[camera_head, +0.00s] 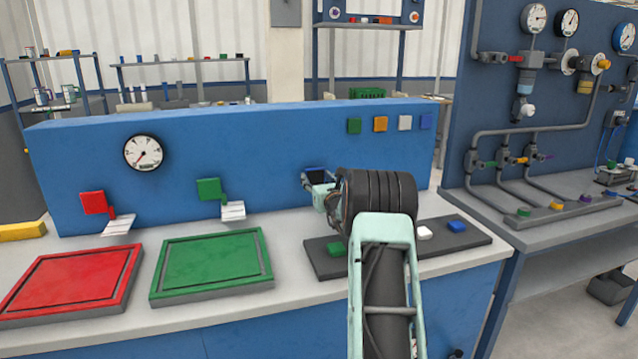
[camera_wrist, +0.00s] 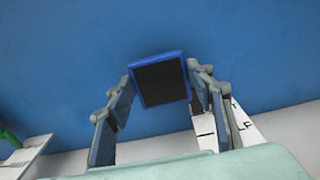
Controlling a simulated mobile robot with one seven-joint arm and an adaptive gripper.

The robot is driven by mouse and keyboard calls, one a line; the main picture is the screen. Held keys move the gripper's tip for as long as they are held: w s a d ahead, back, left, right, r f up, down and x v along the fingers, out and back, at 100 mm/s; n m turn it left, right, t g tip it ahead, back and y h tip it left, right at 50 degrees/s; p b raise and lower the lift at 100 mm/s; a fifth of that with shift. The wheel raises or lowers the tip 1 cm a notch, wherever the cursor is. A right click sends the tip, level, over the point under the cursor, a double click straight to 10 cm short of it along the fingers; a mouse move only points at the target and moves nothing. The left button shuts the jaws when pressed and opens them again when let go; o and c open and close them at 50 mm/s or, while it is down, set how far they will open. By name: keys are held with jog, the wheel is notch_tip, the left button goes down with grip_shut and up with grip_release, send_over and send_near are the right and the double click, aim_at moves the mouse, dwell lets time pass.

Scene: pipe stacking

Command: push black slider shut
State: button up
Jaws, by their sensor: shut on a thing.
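The black slider (camera_wrist: 161,84) shows in the wrist view as a square black face with a blue rim, against the blue panel. The two fingers of my gripper (camera_wrist: 160,73) stand at its left and right sides and are shut on it. In the head view my gripper (camera_head: 319,190) is at the panel's front, just below the dark face of the slider (camera_head: 316,173). My own wrist hides part of that area. How far the slider stands out from the panel cannot be told.
The blue panel (camera_head: 270,140) carries a gauge (camera_head: 143,153), a red block (camera_head: 93,203) and a green block (camera_head: 209,189), each by a white flap. A red tray (camera_head: 75,280) and a green tray (camera_head: 212,263) lie on the bench. A dark strip (camera_head: 470,239) with coloured blocks lies under my arm.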

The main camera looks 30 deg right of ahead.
jog(key=shift+w+r, duration=0.1)
jog(key=shift+r, duration=0.15)
jog(key=o, duration=1.7)
jog(key=shift+w+f, duration=0.15)
jog(key=shift+f, duration=0.05)
jog(key=v, duration=1.2)
